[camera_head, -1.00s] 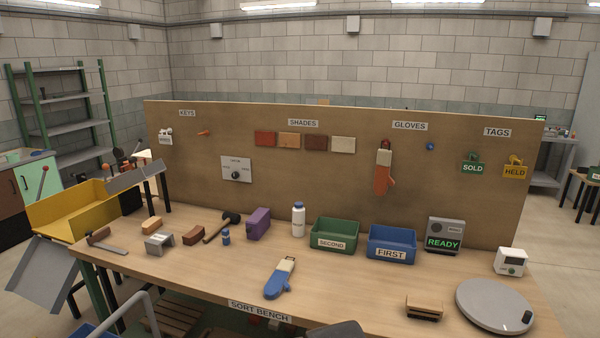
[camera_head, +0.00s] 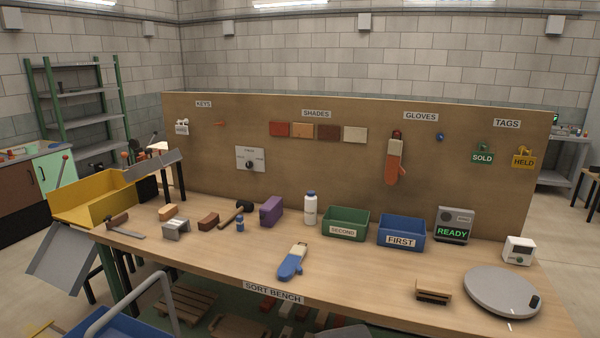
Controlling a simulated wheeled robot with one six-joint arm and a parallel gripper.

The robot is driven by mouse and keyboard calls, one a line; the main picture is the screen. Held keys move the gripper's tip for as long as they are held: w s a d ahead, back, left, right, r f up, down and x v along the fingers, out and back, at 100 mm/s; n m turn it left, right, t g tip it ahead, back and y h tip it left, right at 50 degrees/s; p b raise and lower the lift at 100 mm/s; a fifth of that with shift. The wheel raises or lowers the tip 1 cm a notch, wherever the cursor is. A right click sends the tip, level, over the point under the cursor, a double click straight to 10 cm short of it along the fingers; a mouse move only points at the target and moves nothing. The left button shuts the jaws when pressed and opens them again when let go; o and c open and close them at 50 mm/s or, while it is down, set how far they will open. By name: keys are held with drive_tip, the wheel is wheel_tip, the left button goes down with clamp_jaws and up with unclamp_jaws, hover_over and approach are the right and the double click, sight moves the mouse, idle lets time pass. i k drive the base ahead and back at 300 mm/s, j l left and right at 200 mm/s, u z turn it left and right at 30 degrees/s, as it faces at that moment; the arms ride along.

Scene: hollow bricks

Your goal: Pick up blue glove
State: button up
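The blue glove (camera_head: 291,262) lies flat on the sort bench near its front edge, a little left of the bench's middle. Its body is blue and its cuff is cream, with the cuff pointing away from me. Nothing covers it. An orange glove (camera_head: 394,165) with a cream cuff hangs on the board under the GLOVES label. A bare blue peg (camera_head: 440,137) sits to its right. My gripper is not in view.
Behind the blue glove stand a white bottle (camera_head: 310,209), a green SECOND bin (camera_head: 345,222) and a blue FIRST bin (camera_head: 401,233). A brush (camera_head: 433,291) and a round grey plate (camera_head: 502,292) lie to the right. The bench around the glove is clear.

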sight(286, 271)
drive_tip(key=k, duration=0.35)
drive_tip(key=i+j, duration=0.25)
drive_tip(key=i, duration=0.25)
drive_tip(key=i+j, duration=0.2)
drive_tip(key=i, duration=0.25)
drive_tip(key=i+j+z, duration=0.1)
drive_tip(key=i+j, duration=0.15)
drive_tip(key=i, duration=0.25)
drive_tip(key=i+j, duration=0.25)
drive_tip(key=i, duration=0.2)
